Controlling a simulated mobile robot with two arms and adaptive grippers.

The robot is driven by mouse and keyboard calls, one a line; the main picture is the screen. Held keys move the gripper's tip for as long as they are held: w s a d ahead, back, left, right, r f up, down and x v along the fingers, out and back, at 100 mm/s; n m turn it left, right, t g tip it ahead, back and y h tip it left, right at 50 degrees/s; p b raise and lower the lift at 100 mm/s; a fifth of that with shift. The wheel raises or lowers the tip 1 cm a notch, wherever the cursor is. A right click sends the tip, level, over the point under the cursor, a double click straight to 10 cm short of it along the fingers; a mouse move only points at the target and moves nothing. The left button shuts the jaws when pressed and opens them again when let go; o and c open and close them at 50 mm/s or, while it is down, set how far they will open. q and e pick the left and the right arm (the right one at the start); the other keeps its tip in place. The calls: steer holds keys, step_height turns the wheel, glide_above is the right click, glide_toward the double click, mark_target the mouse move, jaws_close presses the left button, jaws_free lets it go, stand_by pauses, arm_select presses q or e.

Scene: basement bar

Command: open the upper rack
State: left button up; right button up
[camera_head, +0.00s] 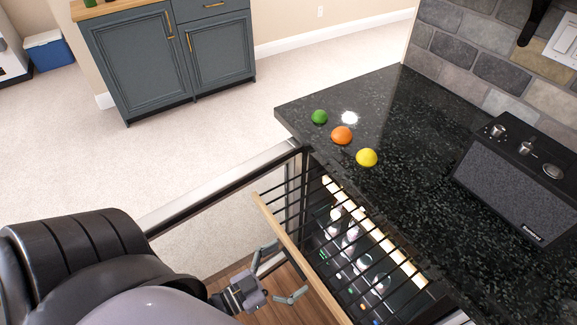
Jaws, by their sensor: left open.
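The upper rack is a black wire rack (287,200) with a light wooden front strip (290,245). It sits in a lit cooler under the black counter, and its front strip stands out past the counter's edge. My left gripper (284,270) is open and empty, beside the wooden strip on its outer side, fingers pointing toward it. I cannot tell whether a finger touches the strip. My right gripper is not in view.
The cooler's door (225,185) stands open to the left. Bottles (345,240) show below the wires. A green ball (319,117), orange ball (342,135), yellow ball (367,157) and a black speaker (522,178) are on the counter (420,190).

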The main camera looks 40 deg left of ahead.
arm_select(q)
steer(key=v, duration=1.2)
stand_by(0.4)
